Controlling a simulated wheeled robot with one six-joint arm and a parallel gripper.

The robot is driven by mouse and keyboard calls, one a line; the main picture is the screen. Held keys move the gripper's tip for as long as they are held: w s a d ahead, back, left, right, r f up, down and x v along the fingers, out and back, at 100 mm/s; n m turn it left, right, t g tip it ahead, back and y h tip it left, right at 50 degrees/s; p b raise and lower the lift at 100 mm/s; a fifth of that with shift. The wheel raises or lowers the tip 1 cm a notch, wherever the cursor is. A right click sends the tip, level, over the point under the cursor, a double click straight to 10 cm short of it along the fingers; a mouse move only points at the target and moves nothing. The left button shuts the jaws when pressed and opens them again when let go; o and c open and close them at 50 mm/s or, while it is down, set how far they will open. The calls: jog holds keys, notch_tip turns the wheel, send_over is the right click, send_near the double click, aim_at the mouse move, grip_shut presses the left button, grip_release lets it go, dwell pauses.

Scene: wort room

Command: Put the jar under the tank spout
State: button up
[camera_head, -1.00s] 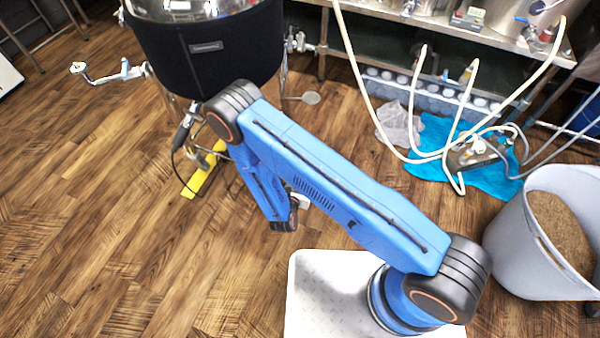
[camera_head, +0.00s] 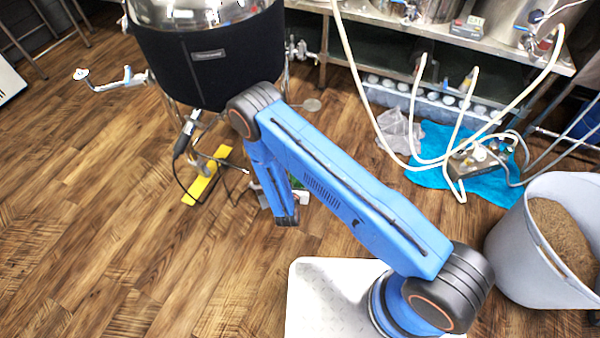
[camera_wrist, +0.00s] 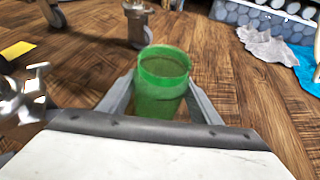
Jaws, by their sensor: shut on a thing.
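The green jar (camera_wrist: 163,85) is upright between the two grey fingers of my gripper (camera_wrist: 160,100) in the wrist view. My gripper is shut on it, and its lower part is partly hidden by the gripper body. In the head view a bit of green shows behind my blue arm, which hides most of the gripper. The tank (camera_head: 210,65), steel with a black jacket, stands on legs behind the arm. A metal valve with a pipe (camera_head: 110,79) sticks out at its left, and another valve (camera_head: 300,49) is on its right. I cannot tell which is the spout.
A yellow object (camera_head: 207,176) and a dark cable lie on the floor below the tank. A steel bench with hoses, a blue cloth (camera_head: 480,182), a grey rag (camera_head: 398,131) and a grey bin (camera_head: 540,265) are at the right. The left floor is clear.

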aim_at(297, 184)
jog(key=shift+f+x, duration=0.2)
jog(key=shift+x, duration=1.6)
jog(key=shift+f+x, duration=0.2)
jog(key=shift+x, duration=1.55)
jog(key=shift+s, duration=0.15)
jog(key=o, duration=1.3)
jog(key=shift+f, duration=0.15)
jog(key=shift+s+r, duration=0.25)
jog(key=v, duration=1.1)
jog(key=shift+s+r, duration=0.1)
jog(key=shift+s, duration=0.1)
